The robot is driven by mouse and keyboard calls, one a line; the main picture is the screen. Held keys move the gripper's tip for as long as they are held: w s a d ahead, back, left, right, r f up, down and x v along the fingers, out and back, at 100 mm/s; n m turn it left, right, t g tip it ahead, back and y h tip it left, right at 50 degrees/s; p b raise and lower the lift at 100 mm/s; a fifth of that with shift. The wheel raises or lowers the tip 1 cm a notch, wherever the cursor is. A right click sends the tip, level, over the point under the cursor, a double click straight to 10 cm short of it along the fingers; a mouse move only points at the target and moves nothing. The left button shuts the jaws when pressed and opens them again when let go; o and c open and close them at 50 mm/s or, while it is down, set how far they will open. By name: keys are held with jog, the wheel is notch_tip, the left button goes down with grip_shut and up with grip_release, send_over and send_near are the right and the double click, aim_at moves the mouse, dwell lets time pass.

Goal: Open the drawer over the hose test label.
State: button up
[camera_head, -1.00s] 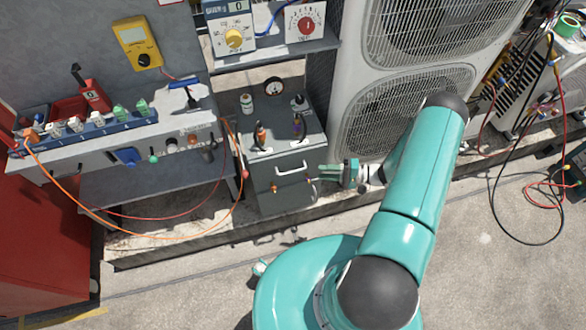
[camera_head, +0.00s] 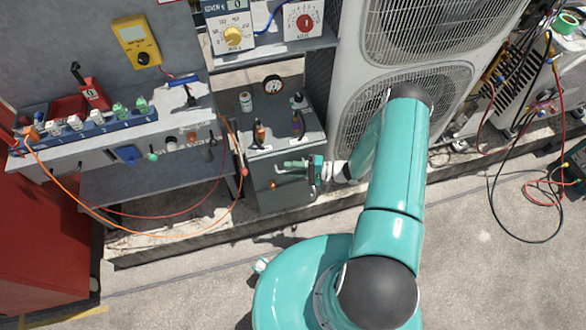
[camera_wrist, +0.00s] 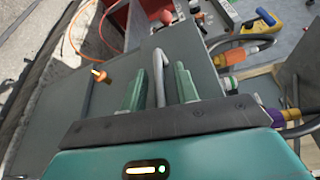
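A grey cabinet (camera_head: 284,139) stands below the shelf, with a drawer front (camera_head: 290,197) facing me. In the wrist view the drawer front (camera_wrist: 120,72) carries a grey bar handle (camera_wrist: 159,62). The drawer looks shut. In the wrist view my gripper (camera_wrist: 160,85) is open, with one green finger on each side of the handle and gaps showing between. I cannot make out a hose test label.
An orange knob (camera_head: 273,185) sticks out of the cabinet front near my fingers. Bottles and a gauge (camera_head: 271,85) stand on the cabinet top. A condenser (camera_head: 350,110) stands close on the right. Orange hose (camera_head: 110,232) hangs on the left.

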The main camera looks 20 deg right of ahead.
grip_shut()
jog(key=s, duration=1.6)
jog(key=shift+s, duration=0.25)
jog(key=shift+o, duration=0.6)
grip_release()
jog(key=shift+d, duration=0.1)
jog(key=v, duration=1.3)
jog(key=shift+s+d, duration=0.15)
jog(key=shift+d, duration=0.2)
